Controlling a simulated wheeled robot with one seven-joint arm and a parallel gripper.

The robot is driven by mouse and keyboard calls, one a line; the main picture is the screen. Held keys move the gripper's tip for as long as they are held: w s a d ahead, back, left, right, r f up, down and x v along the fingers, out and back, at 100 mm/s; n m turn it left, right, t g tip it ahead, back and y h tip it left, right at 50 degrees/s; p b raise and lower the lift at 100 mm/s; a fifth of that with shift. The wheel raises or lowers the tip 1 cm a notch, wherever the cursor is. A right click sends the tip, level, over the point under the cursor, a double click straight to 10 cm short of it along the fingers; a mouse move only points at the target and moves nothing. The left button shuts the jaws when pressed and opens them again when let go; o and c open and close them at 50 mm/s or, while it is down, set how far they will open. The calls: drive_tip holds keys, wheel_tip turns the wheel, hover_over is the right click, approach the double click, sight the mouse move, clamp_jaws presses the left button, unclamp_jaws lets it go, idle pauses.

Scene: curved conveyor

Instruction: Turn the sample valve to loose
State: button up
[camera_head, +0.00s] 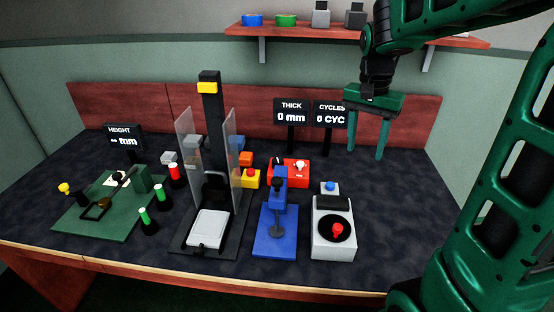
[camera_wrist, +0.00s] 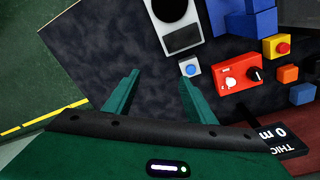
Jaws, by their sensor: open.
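No part in view is labelled as the sample valve, and I cannot tell which it is. A red box (camera_head: 290,180) at the back middle carries a white knob (camera_head: 300,165); in the wrist view the red box (camera_wrist: 236,77) also shows a black knob (camera_wrist: 255,75). A pale grey unit (camera_head: 333,248) at front right has a black disc with a red knob (camera_head: 337,229) on it. My gripper (camera_head: 366,152) is open and empty, above the back right of the table. Its spread fingers (camera_wrist: 159,79) touch nothing in the wrist view.
A tall black column (camera_head: 211,120) with clear side panels and a blue stand (camera_head: 276,243) stand mid-table. A green board (camera_head: 95,225) with a gauge lies left. The table's right side is clear.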

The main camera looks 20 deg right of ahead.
drive_tip(key=w+a+f+m, duration=0.1)
drive_tip(key=w+a, duration=0.3)
drive_tip(key=w, duration=0.3)
drive_tip(key=w+a+f+m, duration=0.2)
drive_tip(key=w+a, duration=0.1)
drive_tip(key=w, duration=0.4)
drive_tip(key=m, duration=0.2)
approach(278, 160)
drive_tip(key=shift+y, duration=0.4)
drive_tip(key=f, duration=0.9)
drive_tip(key=shift+d, duration=0.3)
drive_tip(key=c, duration=1)
